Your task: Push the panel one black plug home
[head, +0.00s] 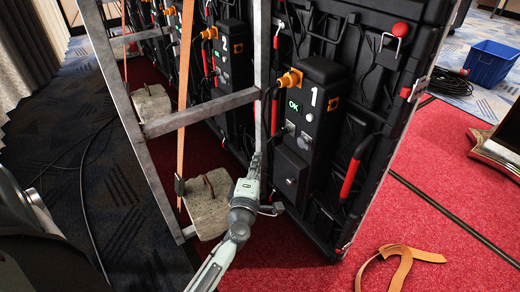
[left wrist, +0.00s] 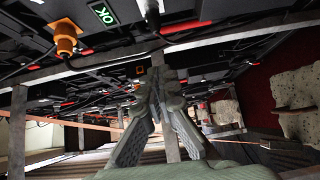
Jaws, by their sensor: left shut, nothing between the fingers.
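Panel one (head: 325,130) is the near black panel, marked 1, with a green OK display (head: 294,105). An orange plug (head: 290,80) sits at the upper left of its box; it also shows in the left wrist view (left wrist: 66,40). I cannot make out the black plug for certain; dark cables and small fittings crowd the box's left side. My left gripper (head: 258,160) is shut and empty, pointing up beside the metal frame's upright, left of the panel's lower box. In the left wrist view its fingers (left wrist: 165,85) converge below a grey bar. My right gripper is out of view.
A grey metal frame (head: 200,110) stands close around the left arm, with concrete weights (head: 209,205) and an orange strap (head: 184,90). A tan strap (head: 400,262) lies on the red carpet. A blue bin (head: 490,63) stands at the far right. Cables lie on the left floor.

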